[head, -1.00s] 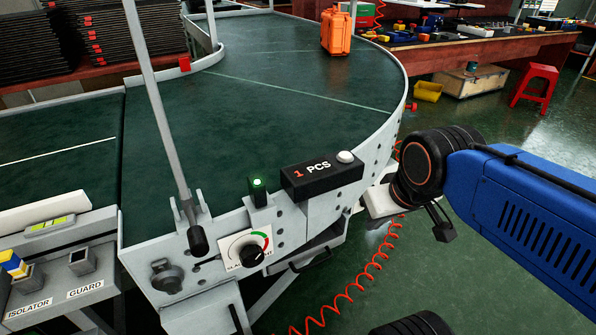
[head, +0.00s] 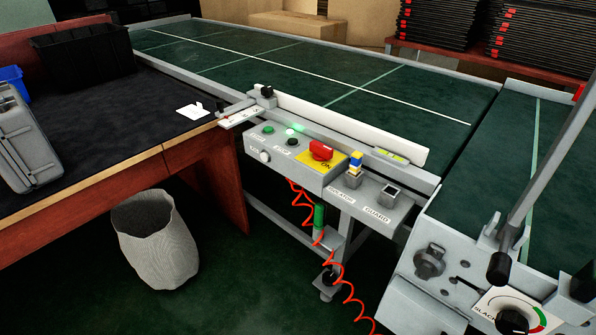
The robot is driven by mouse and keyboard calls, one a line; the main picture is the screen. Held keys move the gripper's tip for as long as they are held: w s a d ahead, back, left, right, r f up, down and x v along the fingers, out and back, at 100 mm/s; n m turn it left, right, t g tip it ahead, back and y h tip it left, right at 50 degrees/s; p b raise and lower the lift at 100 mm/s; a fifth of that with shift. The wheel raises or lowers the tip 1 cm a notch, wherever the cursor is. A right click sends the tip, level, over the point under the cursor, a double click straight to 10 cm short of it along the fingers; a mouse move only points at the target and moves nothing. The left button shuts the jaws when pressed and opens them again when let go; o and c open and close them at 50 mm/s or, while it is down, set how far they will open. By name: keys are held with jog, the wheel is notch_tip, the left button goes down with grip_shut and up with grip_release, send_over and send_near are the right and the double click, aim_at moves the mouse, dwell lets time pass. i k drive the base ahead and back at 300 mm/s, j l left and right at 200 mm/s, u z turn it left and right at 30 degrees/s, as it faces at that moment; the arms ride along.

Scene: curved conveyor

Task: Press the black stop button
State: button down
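A grey control box (head: 310,178) is fixed to the near side of the conveyor, in the middle of the head view. The small labels by the buttons are too blurred to read surely. My gripper is not in view, and nothing covers the black button.
A dark-topped workbench (head: 100,130) with a grey case (head: 22,140) stands at left. A woven basket (head: 155,240) is on the floor. A red coiled hose (head: 345,285) hangs below the box. The isolator and guard panel (head: 372,196) adjoins it at right. Open floor lies in front.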

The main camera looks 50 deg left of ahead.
aim_at(292, 140)
jog(key=u, duration=1.65)
